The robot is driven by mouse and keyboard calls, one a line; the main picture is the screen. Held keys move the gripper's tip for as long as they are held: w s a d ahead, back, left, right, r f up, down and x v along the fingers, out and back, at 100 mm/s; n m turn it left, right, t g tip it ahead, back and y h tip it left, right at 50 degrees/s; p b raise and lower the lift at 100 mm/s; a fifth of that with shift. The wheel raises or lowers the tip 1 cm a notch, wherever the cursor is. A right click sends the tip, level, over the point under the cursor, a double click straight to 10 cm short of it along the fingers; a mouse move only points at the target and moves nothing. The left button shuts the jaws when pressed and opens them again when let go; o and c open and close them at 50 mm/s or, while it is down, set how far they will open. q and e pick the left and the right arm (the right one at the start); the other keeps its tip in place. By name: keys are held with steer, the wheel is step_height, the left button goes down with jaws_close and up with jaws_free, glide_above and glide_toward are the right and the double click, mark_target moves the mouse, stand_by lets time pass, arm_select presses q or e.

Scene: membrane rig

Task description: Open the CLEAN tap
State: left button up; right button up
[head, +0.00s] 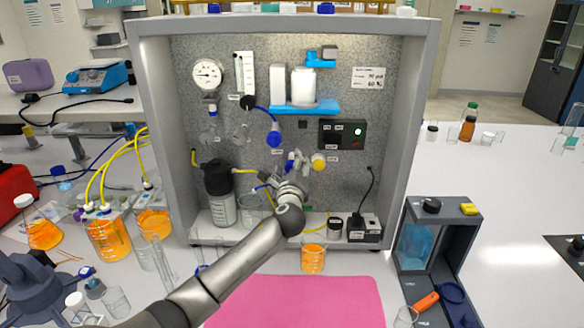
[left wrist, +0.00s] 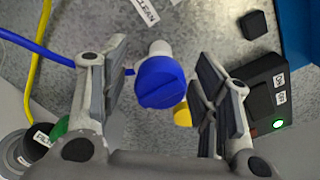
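In the left wrist view a blue tap handle (left wrist: 160,83) on a pale stem stands out from the speckled back panel. A white label (left wrist: 145,12), seemingly ending in "EAN", is above it. My left gripper (left wrist: 160,100) is open, its two fingers on either side of the handle with gaps, not touching it. In the head view the left gripper (head: 297,165) is at the middle of the rig panel and largely hides this handle. A yellow knob (head: 318,162) is just right of the gripper. My right gripper is not in view.
Another blue knob (head: 273,135) is up and left of the gripper. A black box with a green light (head: 342,133) is close on the right. A dark bottle (head: 220,190) stands left, a beaker of orange liquid (head: 313,257) in front. A blue tube (left wrist: 40,52) runs in from the left.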

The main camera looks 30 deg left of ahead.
arm_select(q)
steer(key=c, duration=1)
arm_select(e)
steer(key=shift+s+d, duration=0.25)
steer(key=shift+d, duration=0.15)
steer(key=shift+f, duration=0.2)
arm_select(q)
steer(key=n+b, duration=0.2)
steer(key=n, duration=0.1)
steer(key=shift+d+f+n, duration=0.1)
steer(key=shift+f+n, duration=0.05)
steer(key=shift+n, duration=0.25)
steer(key=n+b, duration=0.2)
steer(key=n, duration=0.3)
steer(key=n+b, duration=0.2)
steer(key=n, duration=0.3)
steer(key=n+b, duration=0.1)
steer(key=n, duration=0.2)
steer(key=shift+c, duration=0.2)
steer(key=shift+n+b, duration=0.3)
steer(key=shift+n, duration=0.2)
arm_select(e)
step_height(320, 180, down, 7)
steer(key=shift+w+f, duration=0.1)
